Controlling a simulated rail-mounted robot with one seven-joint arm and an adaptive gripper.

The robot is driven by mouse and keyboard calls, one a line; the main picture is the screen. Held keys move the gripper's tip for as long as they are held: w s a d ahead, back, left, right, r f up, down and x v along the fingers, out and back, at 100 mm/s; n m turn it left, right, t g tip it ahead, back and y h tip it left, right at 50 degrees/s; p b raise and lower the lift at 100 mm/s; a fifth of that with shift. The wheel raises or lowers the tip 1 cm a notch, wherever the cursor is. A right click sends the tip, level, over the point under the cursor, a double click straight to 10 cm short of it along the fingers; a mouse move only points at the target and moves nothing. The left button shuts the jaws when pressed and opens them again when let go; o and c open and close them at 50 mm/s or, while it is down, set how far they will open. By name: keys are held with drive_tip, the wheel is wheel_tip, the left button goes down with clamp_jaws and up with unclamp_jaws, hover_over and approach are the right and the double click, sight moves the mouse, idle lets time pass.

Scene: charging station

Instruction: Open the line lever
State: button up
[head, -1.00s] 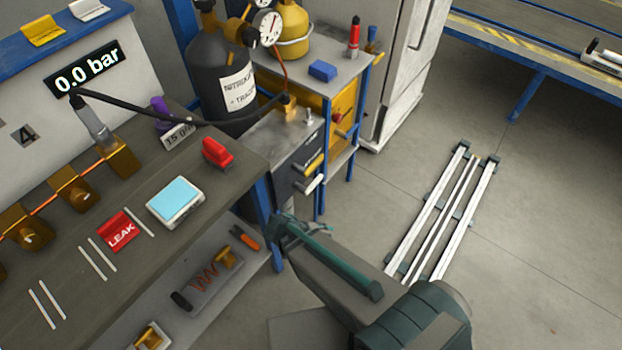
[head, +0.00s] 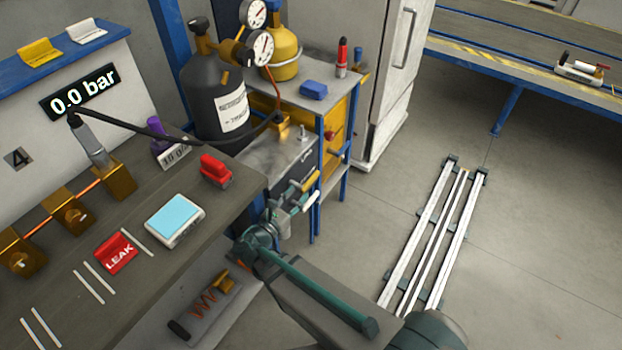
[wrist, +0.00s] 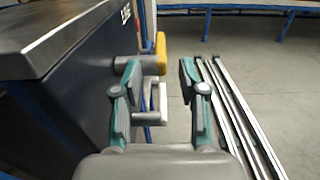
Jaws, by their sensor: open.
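A yellow lever handle (head: 311,181) sticks out from the side of the dark cabinet, close to a label that seems to read LINE. In the wrist view the yellow handle (wrist: 161,53) stands upright on a grey shaft, beyond my fingertips and between them in the picture. I cannot tell whether a finger touches the handles.
The dark cabinet (wrist: 75,85) lies close on the left of my gripper. The bench (head: 232,205) with the red object (head: 215,170) is left of the arm. A black cylinder (head: 215,105) stands behind. Floor rails (head: 425,240) and open floor lie to the right.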

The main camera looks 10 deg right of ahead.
sight(311, 178)
drive_tip(key=p+x, duration=0.1)
drive_tip(key=x, duration=0.7)
drive_tip(key=shift+w+d, duration=0.25)
drive_tip(key=shift+w, duration=0.05)
clamp_jaws()
